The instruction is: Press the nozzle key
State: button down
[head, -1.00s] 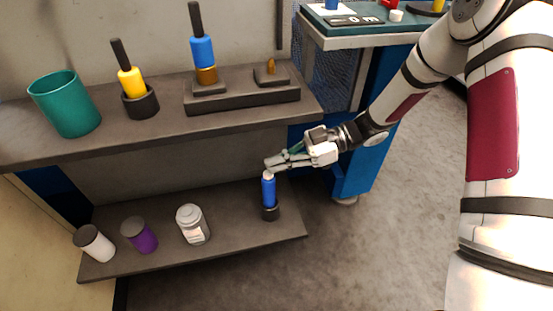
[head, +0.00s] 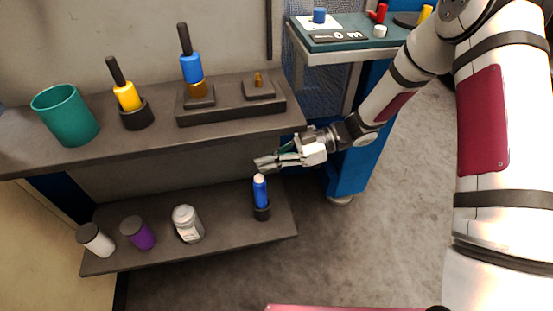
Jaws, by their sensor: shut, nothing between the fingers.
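A slim blue spray can (head: 261,194) with a white top, the nozzle key (head: 260,178), stands upright in a dark round holder (head: 262,213) at the right end of the lower shelf. My gripper (head: 263,163) is shut and empty. Its fingers point left and sit just above the white top, with what looks like a small gap between them. I cannot tell its exact depth relative to the nozzle.
On the lower shelf (head: 110,263) stand a white bottle (head: 188,228), a purple jar (head: 141,234) and a white jar (head: 98,241). The upper shelf (head: 50,146) holds a teal cup (head: 65,118), a yellow-handled tool (head: 127,98) and a blue-handled tool (head: 190,68). A blue-legged bench (head: 352,160) stands right.

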jog(key=p+v, duration=0.2)
jog(key=v, duration=0.8)
jog(key=shift+r, duration=0.25)
